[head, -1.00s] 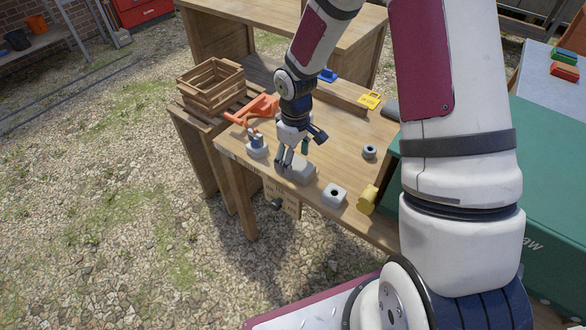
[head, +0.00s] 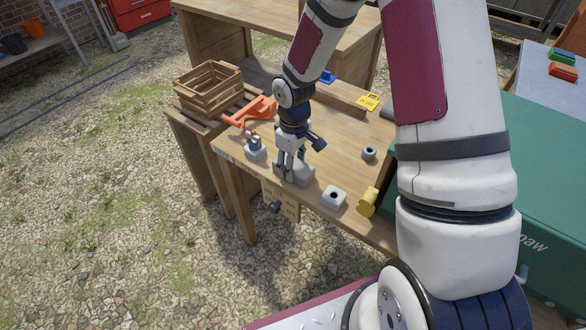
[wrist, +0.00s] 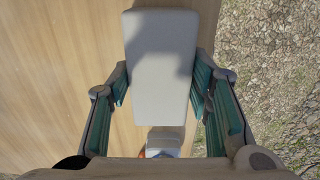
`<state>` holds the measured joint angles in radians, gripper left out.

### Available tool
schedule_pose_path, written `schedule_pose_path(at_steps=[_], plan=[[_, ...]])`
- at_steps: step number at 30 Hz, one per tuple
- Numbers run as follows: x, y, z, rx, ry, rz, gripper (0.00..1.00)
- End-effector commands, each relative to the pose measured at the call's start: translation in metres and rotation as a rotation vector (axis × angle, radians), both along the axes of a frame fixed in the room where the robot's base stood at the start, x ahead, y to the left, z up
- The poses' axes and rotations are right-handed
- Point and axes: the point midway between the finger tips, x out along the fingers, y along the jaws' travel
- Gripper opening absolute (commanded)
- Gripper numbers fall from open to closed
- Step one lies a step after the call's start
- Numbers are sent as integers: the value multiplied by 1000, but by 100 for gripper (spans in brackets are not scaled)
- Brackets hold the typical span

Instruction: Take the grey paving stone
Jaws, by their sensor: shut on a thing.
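The grey paving stone (head: 305,174) lies near the front edge of the wooden workbench (head: 314,147). In the wrist view the stone (wrist: 160,50) is a pale, smooth oblong block. My gripper (head: 287,173) is lowered over it, with one finger on each long side. The wrist view shows my gripper (wrist: 160,88) shut on the stone, its teal finger pads at the sides. The stone appears to rest on the bench; I see no clear gap under it. In the head view my fingers hide part of it.
A pale block with a dark hole (head: 333,197), a yellow cylinder (head: 369,201) and a grey ring (head: 369,153) sit to the right. A small blue-topped item (head: 254,148) and an orange tool (head: 252,111) are to the left. A wooden crate (head: 208,92) stands beyond.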

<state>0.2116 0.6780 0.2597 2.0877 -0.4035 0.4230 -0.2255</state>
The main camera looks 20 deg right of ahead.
Motion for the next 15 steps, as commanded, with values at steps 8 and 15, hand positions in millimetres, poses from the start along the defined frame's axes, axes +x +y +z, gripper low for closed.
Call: schedule_pose_path(at_steps=[8,15], plan=[[1,0,5,0,-2,0,4],[1,0,9,0,-2,0,4]])
